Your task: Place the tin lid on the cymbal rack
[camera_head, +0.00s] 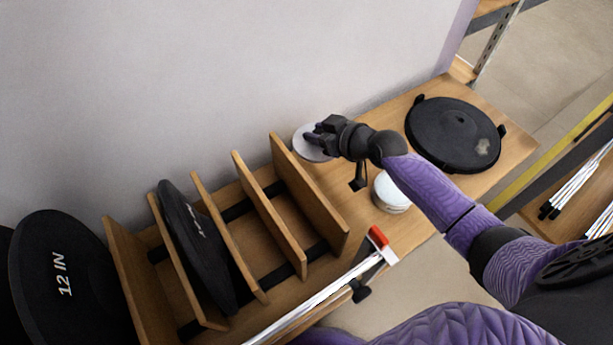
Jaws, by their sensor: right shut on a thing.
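The tin lid (315,155), a pale grey disc, is in my right gripper (315,136). The gripper is shut on it, and its dark fingers cover part of the disc. The lid is beyond the rack's right end board, close to the wall. The wooden cymbal rack (310,205) stands at centre left with upright dividers. A black pad (188,240) leans in one of its left slots; the slots to the right look empty. I cannot tell whether the lid touches the table. My left gripper is not in view.
A round white tin (391,192) stands under my right forearm. A large black pad (455,134) lies at the table's right end. A black "12 IN" pad (70,275) stands at the far left. White rods with a red-tipped end (377,238) lie along the front edge.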

